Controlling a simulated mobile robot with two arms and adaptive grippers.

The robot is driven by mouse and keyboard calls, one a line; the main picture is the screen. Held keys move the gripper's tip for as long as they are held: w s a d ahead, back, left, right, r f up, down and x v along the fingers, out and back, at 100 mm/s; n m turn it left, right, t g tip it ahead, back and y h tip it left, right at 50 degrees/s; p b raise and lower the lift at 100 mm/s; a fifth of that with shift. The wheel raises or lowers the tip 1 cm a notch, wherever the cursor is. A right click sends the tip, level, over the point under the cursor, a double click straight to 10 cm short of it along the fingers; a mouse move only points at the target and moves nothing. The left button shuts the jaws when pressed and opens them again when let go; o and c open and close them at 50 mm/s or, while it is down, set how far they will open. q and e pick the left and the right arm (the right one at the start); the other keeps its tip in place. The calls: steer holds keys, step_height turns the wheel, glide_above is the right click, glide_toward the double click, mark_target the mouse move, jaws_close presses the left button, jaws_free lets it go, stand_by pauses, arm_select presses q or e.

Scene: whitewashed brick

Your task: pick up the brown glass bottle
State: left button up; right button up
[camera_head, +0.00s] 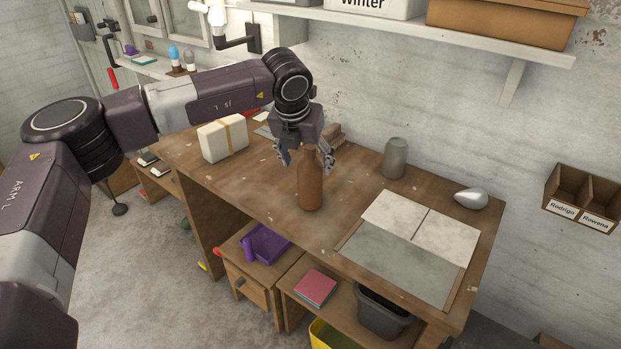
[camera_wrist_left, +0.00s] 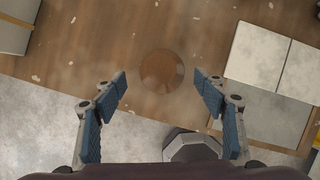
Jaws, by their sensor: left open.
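The brown glass bottle (camera_head: 310,187) stands upright on the wooden workbench (camera_head: 255,185), near its front edge. In the left wrist view it shows end-on from above as a brown disc (camera_wrist_left: 161,71), centred sideways between the fingers and slightly beyond the line of their tips. My left gripper (camera_head: 306,160) points down at the bottle's upper end with its fingers spread, one on each side in the picture. In the left wrist view the gripper (camera_wrist_left: 164,92) is open, with clear gaps between both blue pads and the bottle. My right gripper is not in view.
A pale strapped block (camera_head: 223,138) stands left on the bench. Grey and white panels (camera_head: 408,261) lie to the right. A grey cylinder (camera_head: 395,158) and a silver rounded object (camera_head: 471,198) stand behind. A shelf (camera_head: 420,30) hangs above. Bench around the bottle is clear.

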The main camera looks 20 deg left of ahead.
arm_select(q)
steer(key=x, duration=0.1)
steer(key=p+x, duration=0.1)
steer(key=x, duration=0.1)
steer(key=shift+s+d, duration=0.1)
steer(key=shift+d, duration=0.1)
steer(key=shift+x, duration=0.9)
steer(key=c, duration=1.1)
steer(key=shift+c, duration=1.2)
steer(key=shift+r, duration=0.1)
steer(key=shift+c, duration=0.9)
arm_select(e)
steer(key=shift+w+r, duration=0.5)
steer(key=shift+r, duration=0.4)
